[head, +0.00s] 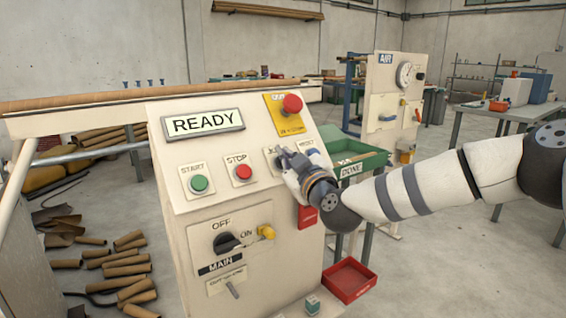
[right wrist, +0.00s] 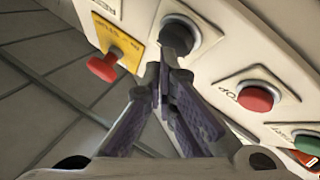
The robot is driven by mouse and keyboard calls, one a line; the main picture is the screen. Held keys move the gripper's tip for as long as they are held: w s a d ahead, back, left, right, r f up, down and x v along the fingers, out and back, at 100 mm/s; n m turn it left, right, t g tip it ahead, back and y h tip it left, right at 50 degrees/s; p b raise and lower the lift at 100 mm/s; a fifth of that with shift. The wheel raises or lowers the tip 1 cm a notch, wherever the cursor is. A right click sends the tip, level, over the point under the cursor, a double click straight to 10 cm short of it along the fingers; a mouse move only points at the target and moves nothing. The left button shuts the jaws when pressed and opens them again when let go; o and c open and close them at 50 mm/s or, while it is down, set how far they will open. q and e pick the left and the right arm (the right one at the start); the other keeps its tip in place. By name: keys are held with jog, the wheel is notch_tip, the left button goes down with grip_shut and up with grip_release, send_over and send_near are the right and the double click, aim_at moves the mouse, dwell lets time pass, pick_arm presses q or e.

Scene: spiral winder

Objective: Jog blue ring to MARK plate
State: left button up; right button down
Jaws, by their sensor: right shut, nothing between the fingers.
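The control panel (head: 200,153) shows a READY display (head: 204,123). My right gripper (head: 282,156) is shut and empty at the panel, right of the red STOP button (head: 243,172). In the right wrist view its fingertips (right wrist: 176,62) meet at a dark round button (right wrist: 181,33) between STOP (right wrist: 256,98) and the RESET label (right wrist: 104,6). They overlap the button's lower edge; I cannot tell whether they press it. In the head view the gripper hides most of that button and its label. I cannot make out a blue ring or a MARK plate. My left gripper is out of view.
A red emergency knob (head: 292,103) on a yellow plate sits above the gripper. The green START button (head: 199,183) and the MAIN switch (head: 228,242) are left and below. A long brown tube (head: 110,97) runs behind the panel. A green DONE tray (head: 368,160) stands right.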

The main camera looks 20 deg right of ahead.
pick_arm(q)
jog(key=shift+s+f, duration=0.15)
pick_arm(e)
jog(key=shift+w+a+f, duration=0.15)
jog(key=shift+w+f, duration=0.15)
dwell(0.6)
jog(key=shift+s+r, duration=0.1)
jog(key=shift+r, duration=0.05)
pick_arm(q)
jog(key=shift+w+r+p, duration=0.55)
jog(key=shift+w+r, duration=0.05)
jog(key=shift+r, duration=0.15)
pick_arm(e)
jog(key=shift+s+d+r, duration=0.3)
jog(key=shift+s+r, duration=0.1)
jog(key=shift+s, duration=0.1)
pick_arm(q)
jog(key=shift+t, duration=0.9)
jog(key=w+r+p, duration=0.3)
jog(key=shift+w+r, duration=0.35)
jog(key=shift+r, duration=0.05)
pick_arm(e)
jog(key=s+r, duration=0.1)
jog(key=s+d+r, duration=0.1)
jog(key=s+r, duration=0.1)
jog(key=shift+s+d+r, duration=0.1)
jog(key=shift+s, duration=0.2)
dwell(0.9)
